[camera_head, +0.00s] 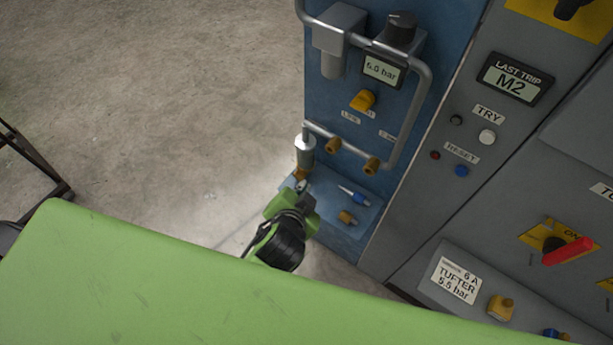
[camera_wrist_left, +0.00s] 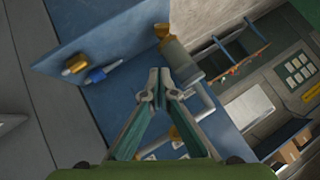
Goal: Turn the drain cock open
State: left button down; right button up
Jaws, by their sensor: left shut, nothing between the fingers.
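The drain cock (camera_head: 299,174) is a small brass piece at the lower end of a silver cylinder (camera_head: 305,150) on the blue panel. In the left wrist view the brass cock (camera_wrist_left: 162,31) is at the top middle, with the silver cylinder (camera_wrist_left: 180,58) beside it. I cannot tell how far the cock is turned. My left gripper (camera_head: 301,187) is just below the cock in the head view, partly overlapping its lower end. In the left wrist view its fingertips (camera_wrist_left: 161,92) are together and empty, apart from the brass. My right gripper is not in view.
A grey pipe rail (camera_head: 424,100) stands out from the panel. A yellow knob (camera_head: 363,101) sits above. Open floor lies left.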

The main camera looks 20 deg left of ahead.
pick_arm(q)
send_over(304, 175)
jog(key=s+d, duration=0.2)
jog(key=s, duration=0.2)
notch_tip(304, 175, down, 6)
jog(key=shift+w+r+p, duration=0.1)
jog(key=shift+r+p, duration=0.15)
jog(key=shift+p, duration=0.05)
jog(key=f, duration=0.2)
jog(key=w+a+f, duration=0.1)
jog(key=shift+a, duration=0.1)
jog(key=shift+a+f, duration=0.25)
jog(key=shift+f, duration=0.25)
